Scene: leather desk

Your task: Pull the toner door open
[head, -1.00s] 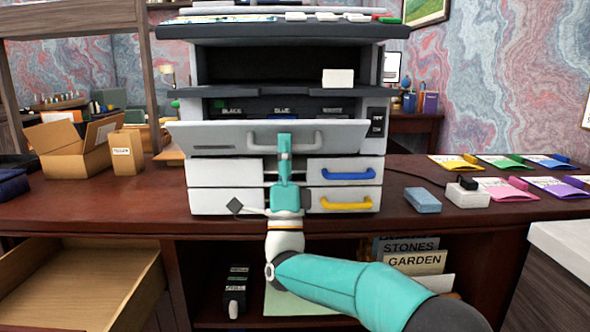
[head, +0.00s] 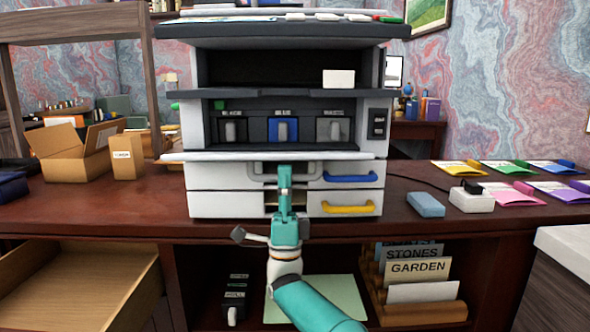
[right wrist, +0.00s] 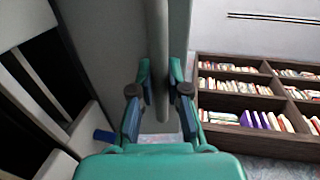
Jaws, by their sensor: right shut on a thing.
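The toner door (head: 215,156) of the white and grey printer is folded down to about level, and I see it nearly edge-on in the head view. Its grey handle (head: 310,169) hangs just below the door's edge. My right gripper (head: 285,171) is shut on this handle; in the right wrist view its fingers (right wrist: 161,75) sit on both sides of the handle bar (right wrist: 160,40). The toner bay behind the door is exposed, with a blue cartridge (head: 283,130) between two grey-handled ones. My left gripper is not in view.
Drawers with a blue handle (head: 350,178) and a yellow handle (head: 346,207) lie below the door. A blue block (head: 426,204) and a white box (head: 471,201) stand to the right. Cardboard boxes (head: 75,158) stand left. An open wooden drawer (head: 80,285) juts out lower left.

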